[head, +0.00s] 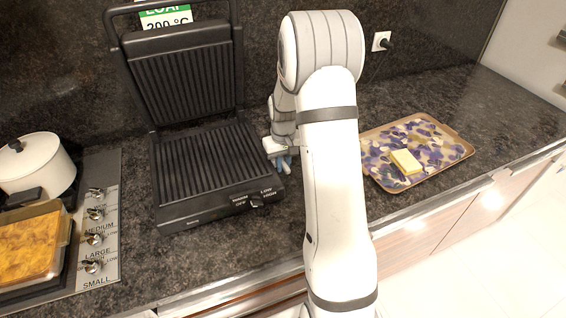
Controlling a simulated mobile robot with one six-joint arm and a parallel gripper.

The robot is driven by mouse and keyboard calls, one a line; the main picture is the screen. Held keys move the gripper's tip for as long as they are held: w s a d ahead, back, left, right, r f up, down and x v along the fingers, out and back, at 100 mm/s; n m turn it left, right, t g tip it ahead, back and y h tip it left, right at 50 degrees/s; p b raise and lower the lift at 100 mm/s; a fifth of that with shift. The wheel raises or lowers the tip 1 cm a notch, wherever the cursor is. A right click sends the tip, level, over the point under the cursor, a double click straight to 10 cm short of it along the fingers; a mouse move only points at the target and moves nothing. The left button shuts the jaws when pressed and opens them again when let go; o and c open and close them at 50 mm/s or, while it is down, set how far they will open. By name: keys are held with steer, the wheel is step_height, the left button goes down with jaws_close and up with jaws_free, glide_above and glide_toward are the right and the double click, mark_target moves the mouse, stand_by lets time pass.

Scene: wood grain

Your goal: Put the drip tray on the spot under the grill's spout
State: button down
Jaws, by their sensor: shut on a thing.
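The grill (200,158) is black and stands open on the counter, left of centre in the head view, with its ribbed lid raised. My gripper (282,158) is low at the grill's right side, partly hidden by my own arm. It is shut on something. A small pale blue piece (285,166) shows at its fingers, close beside the grill; it may be the drip tray, but most of it is hidden. I cannot make out the spout or the spot under it.
A patterned tray (440,165) with a yellow block (406,162) lies on the counter at right. A hob (104,190) with a white pot (35,165) and a dish of yellow food (30,245) is at left. Dark counter is clear in front of the grill.

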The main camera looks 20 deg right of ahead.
steer(key=c, duration=1.6)
jaws_free()
steer(key=shift+s, duration=0.1)
steer(key=shift+c, duration=0.2)
steer(key=shift+o, duration=1.2)
step_height(320, 180, up, 12)
steer(key=b, duration=0.2)
steer(key=s+a+r+t, duration=0.1)
steer(key=s+a+r, duration=0.55)
steer(key=s, duration=0.45)
steer(key=s+a+t, duration=0.1)
steer(key=s+a, duration=0.1)
steer(key=s, duration=0.5)
steer(key=s+a+t, duration=0.1)
steer(key=s+a, duration=0.1)
steer(key=s, duration=0.6)
steer(key=shift+a, duration=0.25)
steer(key=shift+w, duration=0.1)
